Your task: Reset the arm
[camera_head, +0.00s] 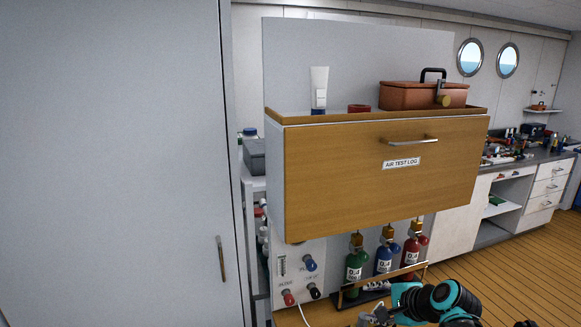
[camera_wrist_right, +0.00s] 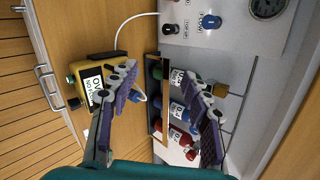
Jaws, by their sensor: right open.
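My right arm (camera_head: 432,300), teal and black, reaches in at the bottom of the head view. Its gripper (camera_head: 376,314) is low in front of the cylinder rack, partly cut off by the frame's lower edge. In the right wrist view the two fingers of my right gripper (camera_wrist_right: 163,92) stand wide apart with nothing between them. A yellow device (camera_wrist_right: 92,88) with a white label shows beyond the left finger, and the cylinders show beyond the right finger. I cannot tell whether the left finger touches the yellow device. My left gripper is not in view.
Green (camera_head: 353,265), blue (camera_head: 383,257) and red (camera_head: 411,250) cylinders stand under the AIR TEST LOG drawer (camera_head: 340,185). The fill panel (camera_head: 292,258) with knobs and a white hose is left of them. A grey cabinet door (camera_head: 120,160) fills the left. Wooden floor (camera_head: 510,265) is open at right.

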